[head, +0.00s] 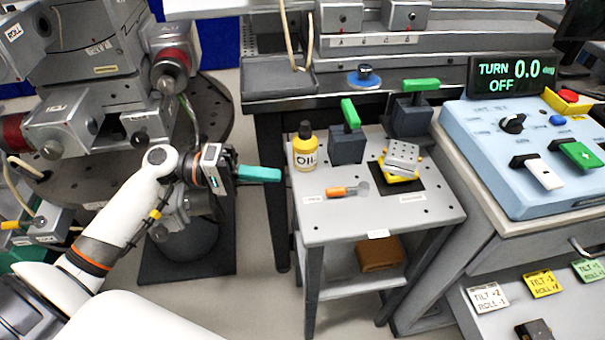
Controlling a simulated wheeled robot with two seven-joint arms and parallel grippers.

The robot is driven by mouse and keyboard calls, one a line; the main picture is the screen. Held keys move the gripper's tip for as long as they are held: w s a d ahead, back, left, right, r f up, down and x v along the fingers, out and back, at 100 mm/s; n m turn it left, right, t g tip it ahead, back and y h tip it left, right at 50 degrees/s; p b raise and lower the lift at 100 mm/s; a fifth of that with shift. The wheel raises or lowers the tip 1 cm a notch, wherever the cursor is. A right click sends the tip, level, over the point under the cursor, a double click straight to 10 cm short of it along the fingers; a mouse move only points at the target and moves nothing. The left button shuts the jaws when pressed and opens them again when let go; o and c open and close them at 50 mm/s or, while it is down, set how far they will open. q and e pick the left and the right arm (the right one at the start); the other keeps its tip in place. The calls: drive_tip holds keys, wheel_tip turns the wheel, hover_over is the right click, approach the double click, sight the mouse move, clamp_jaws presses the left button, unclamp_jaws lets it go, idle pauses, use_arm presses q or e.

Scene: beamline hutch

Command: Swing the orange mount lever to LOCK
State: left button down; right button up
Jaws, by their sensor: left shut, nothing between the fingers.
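The orange lever (340,191) lies low on the top of the small grey table (330,228). Its orange handle points left, and a grey round part is at its right end. One small label (312,199) is to its left and another (412,198) to its right; I cannot read which says LOCK. My left gripper (276,175) has teal fingers, shut and empty. In the picture it is just left of the table and the oil bottle, apart from the lever. My right gripper is not in view.
A yellow oil bottle (305,152) stands at the table's back left corner. Dark blocks with green levers (350,114) (421,85) stand behind. A yellow-and-grey mount (402,160) sits on a black pad. A blue control panel (480,150) is right. The table's front is mostly clear.

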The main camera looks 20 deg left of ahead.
sight(317, 187)
use_arm(q)
drive_tip(key=x, duration=0.9)
drive_tip(key=shift+w+d, duration=0.15)
drive_tip(key=shift+d, duration=0.2)
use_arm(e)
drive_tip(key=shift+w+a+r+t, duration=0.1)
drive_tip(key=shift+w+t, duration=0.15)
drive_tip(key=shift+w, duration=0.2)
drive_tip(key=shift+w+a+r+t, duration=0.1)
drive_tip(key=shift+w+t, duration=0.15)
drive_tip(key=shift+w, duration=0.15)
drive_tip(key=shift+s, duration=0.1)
